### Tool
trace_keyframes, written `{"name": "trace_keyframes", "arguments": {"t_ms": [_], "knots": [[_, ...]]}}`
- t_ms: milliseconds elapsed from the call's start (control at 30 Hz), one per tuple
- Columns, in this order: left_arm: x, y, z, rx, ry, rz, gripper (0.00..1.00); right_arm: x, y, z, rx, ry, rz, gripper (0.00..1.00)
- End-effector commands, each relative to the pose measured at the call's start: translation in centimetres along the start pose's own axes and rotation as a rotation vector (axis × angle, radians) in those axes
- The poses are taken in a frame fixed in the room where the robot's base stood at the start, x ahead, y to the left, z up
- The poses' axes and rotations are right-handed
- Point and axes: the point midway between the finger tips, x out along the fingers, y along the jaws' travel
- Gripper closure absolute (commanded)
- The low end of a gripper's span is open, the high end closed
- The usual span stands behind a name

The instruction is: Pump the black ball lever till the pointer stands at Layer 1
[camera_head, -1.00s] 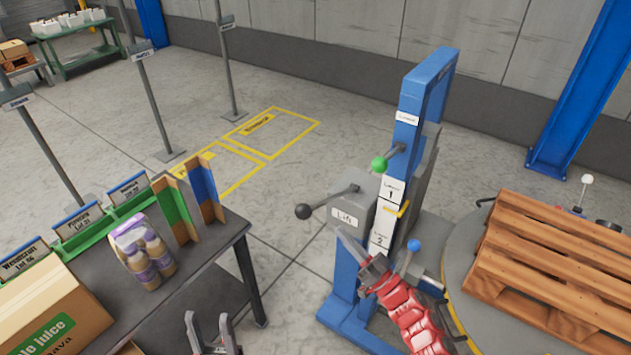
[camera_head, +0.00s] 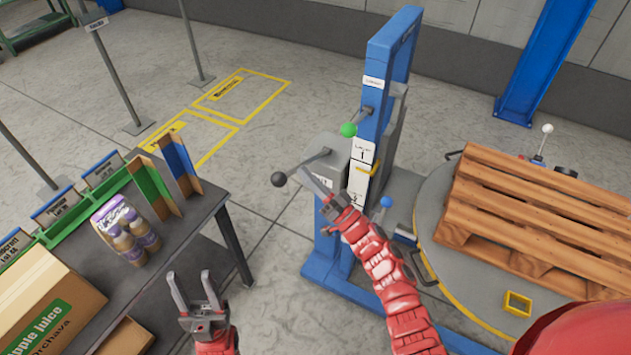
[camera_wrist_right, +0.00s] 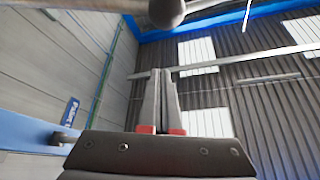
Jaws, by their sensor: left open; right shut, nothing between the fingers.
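The black ball (camera_head: 278,179) is on the end of a lever at the left of the grey lift box (camera_head: 325,150) on the blue frame (camera_head: 380,90). It also shows at the top of the right wrist view (camera_wrist_right: 167,12), above my fingertips. The yellow pointer (camera_head: 367,170) stands at the lower edge of the Layer 1 label (camera_head: 362,151), above the Layer 2 label, which my right arm partly hides. My right gripper (camera_head: 305,175) is shut and empty, right of the ball near the lever; I cannot tell whether it touches. My left gripper (camera_head: 190,278) is open and empty.
A green ball (camera_head: 348,130) and a blue ball (camera_head: 386,202) are on other levers of the frame. A wooden pallet (camera_head: 540,215) lies on the round table at the right. The dark table (camera_head: 190,235) with bottles and a carton stands at the left.

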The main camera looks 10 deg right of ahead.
Motion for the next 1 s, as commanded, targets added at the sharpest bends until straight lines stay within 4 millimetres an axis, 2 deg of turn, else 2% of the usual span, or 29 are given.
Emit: {"name": "trace_keyframes", "arguments": {"t_ms": [33, 200, 333, 500, 1000], "knots": [[0.9, 0.0, -0.1, 0.000, 0.000, 0.000, 0.50, 1.4, -0.2, -0.5, 0.000, 0.002, -0.001, 1.00], [2.1, -0.1, -0.3, 0.000, 0.000, 0.000, 0.50, 5.1, -0.1, -0.4, 0.001, 0.001, 0.001, 1.00], [2.4, -0.1, -0.4, 0.000, 0.000, 0.000, 0.50, 4.1, 0.1, 1.9, 0.004, -0.002, 0.006, 1.00], [2.6, -0.1, -0.5, 0.000, 0.000, 0.000, 0.50, 3.6, 0.1, 3.2, -0.001, -0.001, 0.005, 1.00], [2.6, -0.1, -0.4, 0.000, 0.000, 0.000, 0.50, 3.3, 0.1, 3.9, -0.003, 0.000, 0.000, 1.00]]}}
